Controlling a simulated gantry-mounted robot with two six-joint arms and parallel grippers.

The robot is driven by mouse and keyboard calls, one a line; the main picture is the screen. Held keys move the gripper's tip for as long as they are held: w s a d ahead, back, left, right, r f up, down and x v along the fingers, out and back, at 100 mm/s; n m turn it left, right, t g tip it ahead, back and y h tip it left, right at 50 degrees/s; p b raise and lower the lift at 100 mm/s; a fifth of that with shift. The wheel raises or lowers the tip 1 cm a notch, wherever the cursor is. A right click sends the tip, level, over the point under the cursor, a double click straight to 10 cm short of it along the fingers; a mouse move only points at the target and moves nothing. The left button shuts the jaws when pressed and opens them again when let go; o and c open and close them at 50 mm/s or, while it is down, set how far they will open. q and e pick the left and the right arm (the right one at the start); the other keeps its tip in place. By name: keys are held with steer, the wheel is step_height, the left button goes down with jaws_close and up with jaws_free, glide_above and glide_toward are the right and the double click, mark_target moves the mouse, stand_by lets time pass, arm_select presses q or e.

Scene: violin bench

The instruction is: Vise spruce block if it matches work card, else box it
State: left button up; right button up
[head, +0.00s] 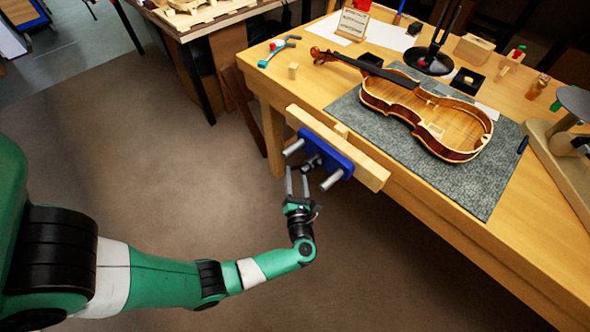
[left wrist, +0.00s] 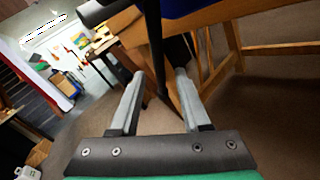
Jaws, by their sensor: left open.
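The vise on the bench's front edge has a blue metal body (head: 326,148) and a long pale wooden jaw (head: 365,170). A small pale wood block (head: 341,131) shows at the gap behind that jaw; I cannot tell if it is clamped. Another small pale block (head: 293,71) stands on the bench top near the violin scroll. The work card (head: 352,24) leans on a stand at the back; its writing is unreadable. My left gripper (head: 297,174) is open below the vise's front. In the left wrist view a dark bar (left wrist: 156,48) passes between or behind its fingers (left wrist: 155,88).
A violin body (head: 425,115) lies on a grey mat (head: 470,185). Small dark open boxes (head: 468,81), a black lamp-like stand (head: 428,60) and a clamp-like tool (head: 277,50) are on the bench. Open floor lies left of the bench.

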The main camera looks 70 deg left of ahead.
mark_target(295, 168)
arm_select(q)
steer(key=shift+x, duration=1.55)
steer(key=shift+c, duration=0.2)
jaws_close()
